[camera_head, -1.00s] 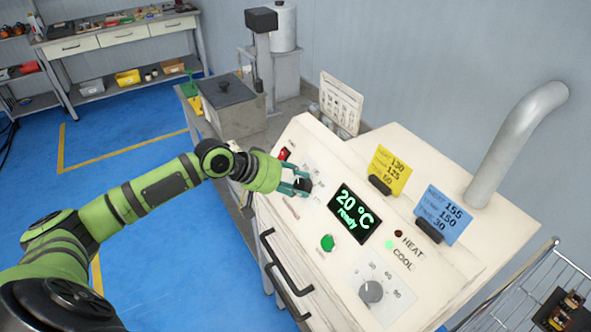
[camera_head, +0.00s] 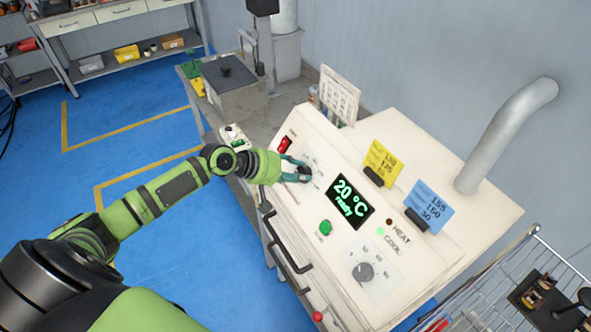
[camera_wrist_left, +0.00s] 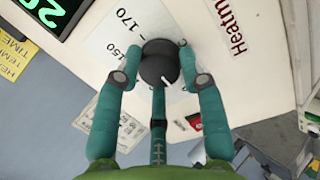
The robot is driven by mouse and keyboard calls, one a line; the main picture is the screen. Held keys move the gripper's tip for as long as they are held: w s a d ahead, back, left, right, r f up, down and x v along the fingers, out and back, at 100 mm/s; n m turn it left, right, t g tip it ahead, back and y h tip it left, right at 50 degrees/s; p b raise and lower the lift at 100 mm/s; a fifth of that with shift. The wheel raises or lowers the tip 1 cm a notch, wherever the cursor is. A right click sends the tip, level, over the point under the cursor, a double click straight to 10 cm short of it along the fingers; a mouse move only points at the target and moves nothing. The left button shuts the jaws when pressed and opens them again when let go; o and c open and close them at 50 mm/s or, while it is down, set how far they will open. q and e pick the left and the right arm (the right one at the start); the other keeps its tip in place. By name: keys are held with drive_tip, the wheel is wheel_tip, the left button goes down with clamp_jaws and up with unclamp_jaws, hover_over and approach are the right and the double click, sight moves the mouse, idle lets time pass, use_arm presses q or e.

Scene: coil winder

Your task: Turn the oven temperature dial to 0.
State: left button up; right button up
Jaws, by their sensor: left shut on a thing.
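The oven (camera_head: 385,145) is a cream box with a sloped front panel. Its temperature dial (camera_wrist_left: 157,65) is a dark round knob with a white pointer line, on a white scale plate with 150 and 170 readable in the left wrist view. My left gripper (camera_head: 305,173) is at this dial, left of the display. In the left wrist view its teal fingers (camera_wrist_left: 162,78) are shut around the dial. The pointer aims down and right there; the number beside it is hidden by a finger. The display (camera_head: 350,201) reads 20 °C ready. My right gripper is not in view.
On the panel are a red switch (camera_head: 284,145), a green button (camera_head: 325,228) and a second dial (camera_head: 363,272). The green COOL lamp (camera_head: 381,231) is lit. Yellow (camera_head: 383,159) and blue (camera_head: 431,206) cards stand on the oven. A wire rack (camera_head: 500,285) is at lower right.

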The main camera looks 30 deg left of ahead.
use_arm(q)
drive_tip(key=shift+s+d+f, duration=0.2)
drive_tip(key=shift+s+f, duration=0.05)
drive_tip(key=shift+f, duration=0.1)
drive_tip(key=o, duration=1.1)
drive_tip(key=shift+o, duration=0.2)
drive_tip(key=shift+w+r, duration=0.15)
drive_tip(key=shift+a+r, duration=0.1)
drive_tip(key=shift+a, duration=0.05)
drive_tip(key=v, duration=1.1)
drive_tip(key=shift+s+a+r, duration=0.15)
drive_tip(key=shift+s+r, duration=0.1)
